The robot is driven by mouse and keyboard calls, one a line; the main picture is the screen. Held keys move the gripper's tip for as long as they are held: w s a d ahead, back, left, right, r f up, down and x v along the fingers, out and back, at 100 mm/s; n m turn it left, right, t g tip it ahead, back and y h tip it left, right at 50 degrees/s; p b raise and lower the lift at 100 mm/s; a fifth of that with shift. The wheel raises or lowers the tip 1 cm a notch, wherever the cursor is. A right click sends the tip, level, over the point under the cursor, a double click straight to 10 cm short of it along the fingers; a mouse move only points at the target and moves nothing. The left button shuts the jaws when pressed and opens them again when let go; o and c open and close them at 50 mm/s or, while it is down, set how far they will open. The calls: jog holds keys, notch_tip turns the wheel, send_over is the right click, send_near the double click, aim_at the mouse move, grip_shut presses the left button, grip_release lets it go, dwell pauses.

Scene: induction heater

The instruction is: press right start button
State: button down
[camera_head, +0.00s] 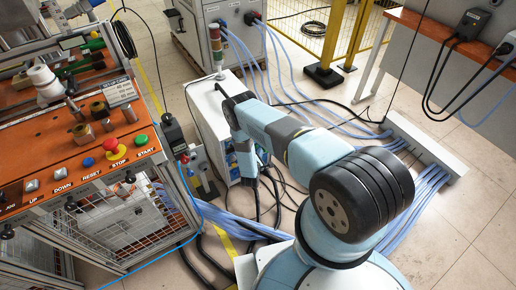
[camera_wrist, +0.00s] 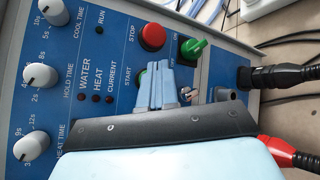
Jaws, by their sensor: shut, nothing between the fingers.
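In the wrist view, my gripper (camera_wrist: 157,70) is shut and empty, in front of the blue heater panel (camera_wrist: 100,45). A green start button (camera_wrist: 141,78), next to the word START, is mostly hidden behind the fingers. I cannot tell whether they touch it. A red stop button (camera_wrist: 152,36) sits just above it in the picture. In the head view, my arm reaches to the white heater cabinet (camera_head: 212,125), and the fingertips cannot be made out. Another green start button (camera_head: 141,140) is on the orange bench panel at the left.
A green switch (camera_wrist: 192,48) and a black cable plug (camera_wrist: 262,77) are right of my fingers in the wrist view. White knobs (camera_wrist: 40,75) line the left. In the head view, blue hoses (camera_head: 290,75) and black cables run over the floor around the cabinet.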

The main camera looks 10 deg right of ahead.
jog(key=shift+w+a, duration=0.1)
jog(key=shift+w+r, duration=0.1)
jog(key=shift+w, duration=0.1)
jog(key=shift+w+a, duration=0.2)
jog(key=shift+w, duration=0.2)
dwell(1.1)
jog(key=shift+s, duration=0.15)
jog(key=shift+s+d, duration=0.3)
jog(key=shift+s, duration=0.35)
jog(key=shift+s+d, duration=0.25)
jog(key=shift+s, duration=0.55)
jog(key=shift+s+d, duration=0.25)
jog(key=shift+s, duration=0.55)
jog(key=shift+s+d, duration=0.25)
jog(key=shift+s, duration=0.55)
